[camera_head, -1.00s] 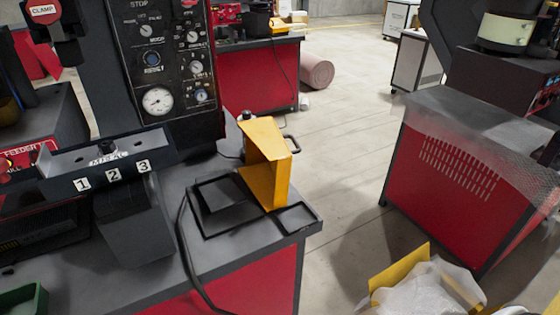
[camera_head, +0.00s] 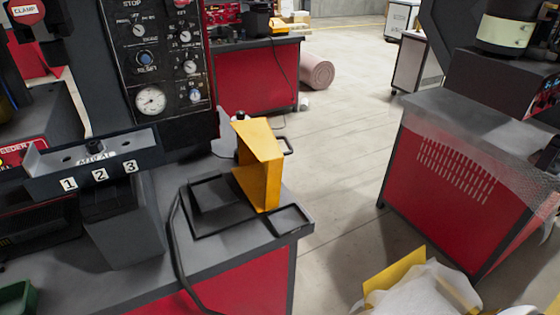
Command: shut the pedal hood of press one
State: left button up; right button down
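The yellow pedal hood (camera_head: 262,180) stands at the right end of the dark workbench top (camera_head: 228,254), beside the press with the gauge panel (camera_head: 160,60). It is a bent yellow plate with a sloping top and an upright right side, and its left side shows an opening. A black-framed base (camera_head: 205,212) with a dark flat pad lies in front of it. A dark handle (camera_head: 287,145) shows behind the hood. I cannot tell which press number this is. Neither of my grippers is in view.
A black cable (camera_head: 176,240) runs over the bench front. A strip marked 1, 2, 3 (camera_head: 100,172) overhangs the bench at left. Another red bench (camera_head: 440,190) stands at right, with white plastic wrap (camera_head: 425,290) below. The floor between the benches is clear.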

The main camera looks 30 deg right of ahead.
aim_at(259, 174)
jog(key=k+l, duration=0.1)
jog(key=l, duration=0.7)
jog(key=k+l, duration=0.15)
jog(key=l, duration=0.65)
jog(key=k+u, duration=0.05)
